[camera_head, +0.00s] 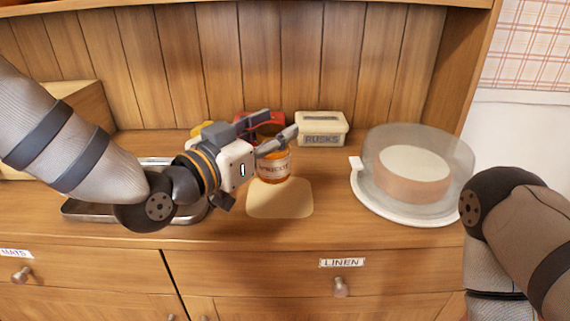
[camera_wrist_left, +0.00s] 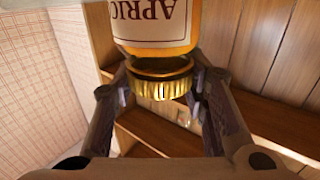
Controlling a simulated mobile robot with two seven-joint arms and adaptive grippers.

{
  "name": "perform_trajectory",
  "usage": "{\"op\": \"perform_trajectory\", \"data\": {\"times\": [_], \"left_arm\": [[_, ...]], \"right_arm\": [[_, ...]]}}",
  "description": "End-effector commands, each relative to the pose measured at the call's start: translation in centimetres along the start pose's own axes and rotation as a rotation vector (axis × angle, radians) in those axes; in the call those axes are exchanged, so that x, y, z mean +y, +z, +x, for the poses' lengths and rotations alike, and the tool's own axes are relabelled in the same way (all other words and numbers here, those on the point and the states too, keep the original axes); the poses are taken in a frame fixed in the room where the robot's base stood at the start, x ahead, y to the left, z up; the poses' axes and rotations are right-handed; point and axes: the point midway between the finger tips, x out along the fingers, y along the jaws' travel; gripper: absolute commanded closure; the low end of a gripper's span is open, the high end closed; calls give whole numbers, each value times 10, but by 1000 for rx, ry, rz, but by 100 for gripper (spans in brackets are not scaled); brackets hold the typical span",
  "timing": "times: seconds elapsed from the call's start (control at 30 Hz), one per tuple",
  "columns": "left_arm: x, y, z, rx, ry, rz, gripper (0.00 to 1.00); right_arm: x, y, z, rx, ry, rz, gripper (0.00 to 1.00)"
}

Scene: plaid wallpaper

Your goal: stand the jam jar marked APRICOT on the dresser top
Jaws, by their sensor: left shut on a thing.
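The jam jar (camera_head: 275,168) has orange contents and a pale label ending in "PRICOT". It looks upright over the dresser top (camera_head: 330,225), at the back edge of a pale mat (camera_head: 282,203). I cannot tell whether its base touches. In the left wrist view, the jar (camera_wrist_left: 155,25) shows "APRIC" upside down, and the gripper's fingers (camera_wrist_left: 161,88) are on either side of the gold lid (camera_wrist_left: 160,80). My right gripper is out of view; only its arm shows at the right.
A cream RUSKS tin (camera_head: 321,130) stands behind and right of the jar. A red thing (camera_head: 262,118) is behind my gripper. A clear-domed cake stand (camera_head: 400,211) is at right. A metal tray (camera_head: 85,211) is partly under my left arm. The dresser's front middle is clear.

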Motion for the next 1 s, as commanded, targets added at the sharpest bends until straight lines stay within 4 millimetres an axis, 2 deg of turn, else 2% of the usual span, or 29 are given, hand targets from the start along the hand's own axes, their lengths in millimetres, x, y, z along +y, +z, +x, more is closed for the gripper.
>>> {"op": "perform_trajectory", "data": {"times": [0.03,0.27,0.47,0.8,0.83,0.9,1.0], "left_arm": [[4,22,9,-14,0,-11,100],[15,40,26,-3,-2,-5,100],[18,75,30,-7,-2,-7,100],[18,76,29,0,-2,-2,100],[18,78,29,-2,-2,-2,58],[18,77,29,-2,-2,-2,42],[18,77,29,-1,-2,-2,40]], "right_arm": [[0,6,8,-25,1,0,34],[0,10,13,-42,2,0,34],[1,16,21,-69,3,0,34],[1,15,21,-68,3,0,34],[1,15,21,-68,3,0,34],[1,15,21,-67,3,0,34],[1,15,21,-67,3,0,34]]}}
